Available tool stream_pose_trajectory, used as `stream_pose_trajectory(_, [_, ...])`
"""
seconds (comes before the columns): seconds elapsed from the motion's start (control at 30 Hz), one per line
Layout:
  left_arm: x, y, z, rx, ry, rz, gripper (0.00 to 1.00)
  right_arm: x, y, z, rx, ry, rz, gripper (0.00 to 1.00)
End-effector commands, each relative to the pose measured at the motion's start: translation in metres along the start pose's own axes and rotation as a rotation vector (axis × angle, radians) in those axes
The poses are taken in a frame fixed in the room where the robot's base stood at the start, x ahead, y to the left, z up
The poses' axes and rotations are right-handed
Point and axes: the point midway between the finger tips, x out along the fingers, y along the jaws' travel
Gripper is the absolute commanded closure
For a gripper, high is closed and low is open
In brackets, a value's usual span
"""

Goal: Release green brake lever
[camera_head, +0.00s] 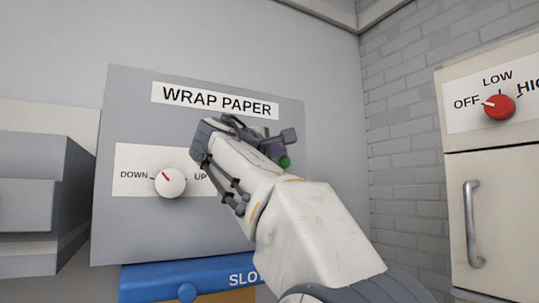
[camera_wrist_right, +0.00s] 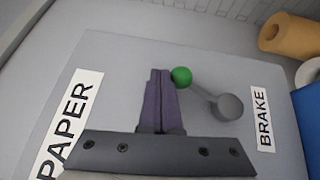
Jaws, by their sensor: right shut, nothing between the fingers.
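The green brake lever knob (camera_head: 285,162) shows in the head view just past my right gripper (camera_head: 278,140), which hides most of the lever. In the right wrist view the green knob (camera_wrist_right: 181,77) sits at the end of a thin grey arm that runs to a round grey hub (camera_wrist_right: 229,107), beside the BRAKE label (camera_wrist_right: 263,118). The purple fingers of my right gripper (camera_wrist_right: 160,78) are shut and empty. Their tips are right beside the knob, on its left; I cannot tell whether they touch it. My left gripper is not in view.
The grey panel (camera_head: 125,220) carries a WRAP PAPER label (camera_head: 215,100) and a white DOWN/UP dial (camera_head: 170,182). A blue SLOT box (camera_head: 160,283) is below. A cream cabinet (camera_head: 510,200) with a red dial (camera_head: 499,107) stands right. Paper rolls (camera_wrist_right: 285,35) show in the wrist view.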

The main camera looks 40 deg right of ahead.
Motion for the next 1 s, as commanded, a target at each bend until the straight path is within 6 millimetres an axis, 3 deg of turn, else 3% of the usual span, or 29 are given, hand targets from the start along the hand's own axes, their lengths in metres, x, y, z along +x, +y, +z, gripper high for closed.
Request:
stream_pose_trajectory(0.3, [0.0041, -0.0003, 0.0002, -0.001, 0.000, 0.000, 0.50, 0.0119, -0.0032, 0.0076, -0.001, 0.001, 0.000, 1.00])
stream_pose_trajectory(1.0, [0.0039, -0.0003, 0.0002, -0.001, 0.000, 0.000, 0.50, 0.0116, -0.0029, 0.0075, 0.000, 0.001, 0.000, 1.00])
